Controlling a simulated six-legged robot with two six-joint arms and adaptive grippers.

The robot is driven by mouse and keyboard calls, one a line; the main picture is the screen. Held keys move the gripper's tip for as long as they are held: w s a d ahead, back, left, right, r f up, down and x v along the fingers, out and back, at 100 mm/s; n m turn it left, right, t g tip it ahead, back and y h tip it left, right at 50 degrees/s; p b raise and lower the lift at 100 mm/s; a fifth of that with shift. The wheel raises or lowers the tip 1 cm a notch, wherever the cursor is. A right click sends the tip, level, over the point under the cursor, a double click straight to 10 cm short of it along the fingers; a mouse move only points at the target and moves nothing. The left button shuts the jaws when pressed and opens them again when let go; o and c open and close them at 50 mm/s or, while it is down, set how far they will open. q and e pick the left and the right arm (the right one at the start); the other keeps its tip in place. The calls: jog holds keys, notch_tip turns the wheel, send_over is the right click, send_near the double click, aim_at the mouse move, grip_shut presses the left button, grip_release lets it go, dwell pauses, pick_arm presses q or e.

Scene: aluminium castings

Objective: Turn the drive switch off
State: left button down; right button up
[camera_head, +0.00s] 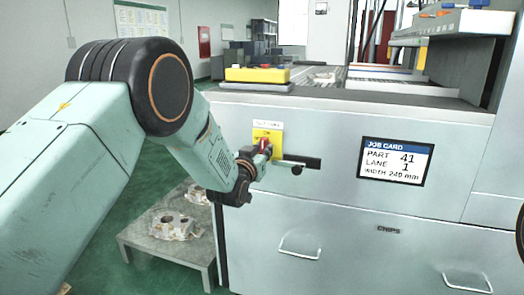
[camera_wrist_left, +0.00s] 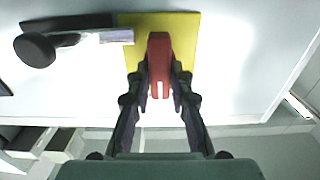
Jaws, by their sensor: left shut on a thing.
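The drive switch is a red handle (camera_head: 265,147) on a yellow plate (camera_head: 272,135) on the front of the grey machine. My left gripper (camera_head: 258,157) reaches it from the left, with its fingers at the handle. In the left wrist view the red handle (camera_wrist_left: 160,50) stands before the yellow plate (camera_wrist_left: 190,38). The left gripper's two fingers (camera_wrist_left: 160,85) are shut on the handle, one on each side. The words on the label above the plate are too small to read. My right gripper is not in view.
A dark slot with a round knob (camera_head: 297,169) sits just right of the switch; the knob (camera_wrist_left: 35,50) also shows in the wrist view. A job card (camera_head: 396,161) is further right. Drawers with handles (camera_head: 299,250) are below. A low table (camera_head: 160,242) holds castings at lower left.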

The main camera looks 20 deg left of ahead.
pick_arm(q)
jog(key=shift+m, duration=0.3)
jog(key=m+p, duration=0.1)
jog(key=m, duration=0.2)
jog(key=shift+d+m, duration=0.1)
jog(key=shift+m, duration=0.2)
jog(key=shift+d+f+m+p, duration=0.2)
jog(key=shift+m+p, duration=0.55)
jog(key=shift+m, duration=2.65)
jog(key=shift+d+f+m+p, duration=0.15)
jog(key=shift+m+p, duration=0.55)
jog(key=shift+m, duration=2.7)
jog(key=shift+a, duration=0.1)
jog(key=c, duration=1.2)
grip_release()
